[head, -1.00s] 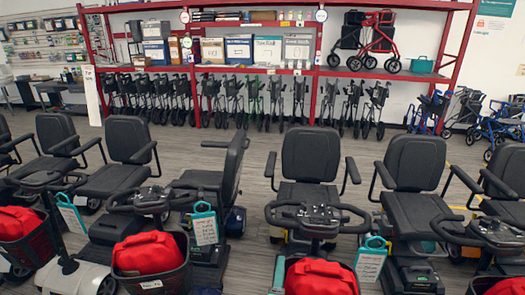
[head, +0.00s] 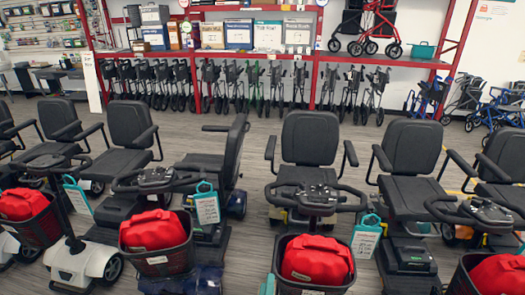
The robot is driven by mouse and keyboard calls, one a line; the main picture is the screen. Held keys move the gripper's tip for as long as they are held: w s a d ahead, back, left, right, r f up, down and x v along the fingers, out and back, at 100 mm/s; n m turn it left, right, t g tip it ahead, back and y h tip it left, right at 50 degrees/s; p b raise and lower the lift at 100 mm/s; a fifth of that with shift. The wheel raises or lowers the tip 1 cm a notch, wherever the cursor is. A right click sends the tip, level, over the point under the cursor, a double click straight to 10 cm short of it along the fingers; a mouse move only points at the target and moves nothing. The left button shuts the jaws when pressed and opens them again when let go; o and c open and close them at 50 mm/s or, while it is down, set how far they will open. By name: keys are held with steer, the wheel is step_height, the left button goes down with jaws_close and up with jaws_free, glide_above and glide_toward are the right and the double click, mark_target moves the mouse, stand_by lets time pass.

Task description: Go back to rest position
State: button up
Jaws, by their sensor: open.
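My gripper and arm do not show in the head view. A row of black-seated mobility scooters fills the front, with a middle scooter seat (head: 310,140) facing me. Red bags sit in the front baskets, such as the middle red bag (head: 317,260), the left-centre red bag (head: 153,230) and the far-left red bag (head: 22,204). Teal-framed tags, such as the tag (head: 207,207), hang on several scooters.
A red shelf rack (head: 317,62) with boxes stands along the back wall. Folded black rollators (head: 150,82) line the floor beneath it. Blue walkers (head: 428,95) stand at the back right. Bare grey floor (head: 258,125) lies between the scooters and the rack.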

steer(key=s+a+f+m+g+y, duration=0.15)
steer(key=s+m, duration=0.25)
steer(key=s, duration=0.7)
steer(key=s+a+f+m, duration=0.1)
steer(key=s+a+m, duration=0.15)
steer(key=s, duration=0.95)
steer(key=s+d+r+m, duration=0.1)
steer(key=s+r+m, duration=0.2)
steer(key=s, duration=0.4)
steer(key=s+d+r+m, duration=0.1)
steer(key=s+r+m, duration=0.2)
steer(key=s+r, duration=0.2)
steer(key=s, duration=0.3)
steer(key=shift+d+g+y, duration=0.35)
steer(key=shift+d, duration=0.05)
steer(key=shift+w, duration=0.1)
